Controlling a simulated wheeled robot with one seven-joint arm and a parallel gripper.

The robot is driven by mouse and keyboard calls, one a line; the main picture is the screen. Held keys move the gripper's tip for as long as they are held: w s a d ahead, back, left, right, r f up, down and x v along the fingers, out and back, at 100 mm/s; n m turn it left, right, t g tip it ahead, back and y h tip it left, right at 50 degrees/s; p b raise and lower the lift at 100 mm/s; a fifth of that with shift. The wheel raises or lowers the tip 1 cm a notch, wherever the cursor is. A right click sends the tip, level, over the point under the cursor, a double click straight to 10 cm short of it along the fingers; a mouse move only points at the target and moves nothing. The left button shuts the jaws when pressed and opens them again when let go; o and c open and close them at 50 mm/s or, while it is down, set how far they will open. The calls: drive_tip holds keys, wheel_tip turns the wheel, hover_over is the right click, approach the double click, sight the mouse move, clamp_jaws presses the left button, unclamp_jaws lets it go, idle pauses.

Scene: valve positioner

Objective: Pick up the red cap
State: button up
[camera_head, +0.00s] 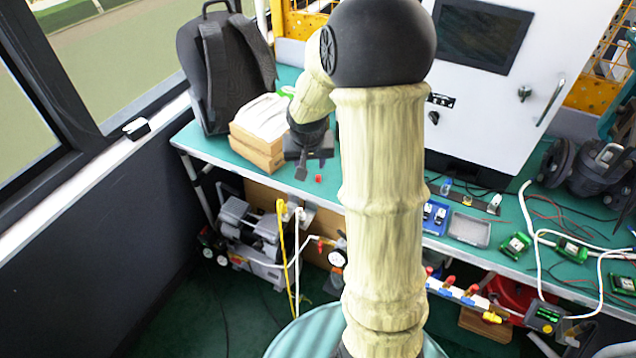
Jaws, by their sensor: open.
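The red cap (319,178) is a tiny red piece on the green bench top (218,149), near its front edge, just left of my forearm. My gripper (312,172) points down over the bench, close beside the cap on its left. Its dark fingers are apart with nothing visible between them. I cannot tell the exact height of the fingertips above the bench. My arm hides the bench directly to the right of the cap.
Wooden blocks with papers (258,140) stand just left of my gripper. A black backpack (225,65) is behind them. A white cabinet (490,100) stands right of my arm. A blue tray (436,215), green circuit boards (515,245) and loose cables crowd the right of the bench.

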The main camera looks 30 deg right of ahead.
drive_tip(key=w+d+f+m, duration=0.1)
drive_tip(key=w+d+f, duration=0.1)
drive_tip(key=w+d, duration=0.2)
drive_tip(key=shift+w+d+m, duration=0.15)
drive_tip(key=shift+d+m, duration=0.05)
drive_tip(key=shift+m, duration=0.1)
hover_over(318, 178)
drive_tip(key=s, duration=0.2)
drive_tip(key=f, duration=1)
drive_tip(key=shift+s+a+f, duration=0.1)
drive_tip(key=shift+a+f, duration=0.2)
drive_tip(key=shift+f, duration=0.35)
